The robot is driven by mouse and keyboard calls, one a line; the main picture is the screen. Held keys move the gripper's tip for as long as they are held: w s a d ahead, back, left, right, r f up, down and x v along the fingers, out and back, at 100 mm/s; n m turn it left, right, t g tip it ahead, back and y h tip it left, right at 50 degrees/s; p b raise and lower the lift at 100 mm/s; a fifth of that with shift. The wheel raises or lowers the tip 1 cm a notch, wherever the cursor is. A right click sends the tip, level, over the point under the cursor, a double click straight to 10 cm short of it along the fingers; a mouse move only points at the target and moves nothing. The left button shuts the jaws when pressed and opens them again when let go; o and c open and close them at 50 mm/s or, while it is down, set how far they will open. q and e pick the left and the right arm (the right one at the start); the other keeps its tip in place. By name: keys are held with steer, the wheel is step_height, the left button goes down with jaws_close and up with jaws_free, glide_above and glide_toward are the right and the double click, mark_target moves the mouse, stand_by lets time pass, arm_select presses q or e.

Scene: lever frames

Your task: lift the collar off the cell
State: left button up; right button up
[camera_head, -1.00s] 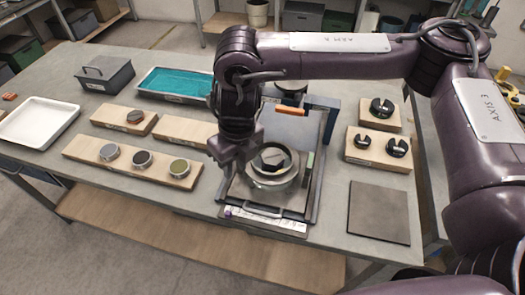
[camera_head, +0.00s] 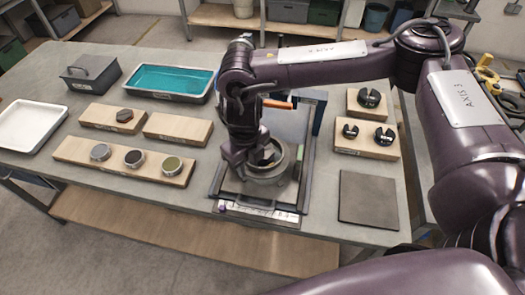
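The cell (camera_head: 283,170) is a round grey metal cup in a dark frame on the workbench. A dark piece (camera_head: 266,155) shows inside its rim. I cannot tell the collar apart from the cell's rim, as my gripper hides the left part. My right gripper (camera_head: 246,166) comes down from above at the cell's left side, its fingers over or at the rim. I cannot see whether the fingers touch it, or whether they are open or shut. My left gripper is not in view.
A wooden block (camera_head: 124,162) with three round pieces lies to the left. A teal-lined tray (camera_head: 172,80) stands behind. Wooden blocks with black slotted pieces (camera_head: 369,98) and a dark flat plate (camera_head: 369,198) lie right. An orange handle (camera_head: 277,104) shows behind my gripper.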

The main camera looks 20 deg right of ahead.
jaws_close()
steer(key=shift+r, duration=0.4)
step_height(320, 180, up, 24)
steer(key=p, duration=0.5)
steer(key=shift+f, duration=0.15)
stand_by(0.5)
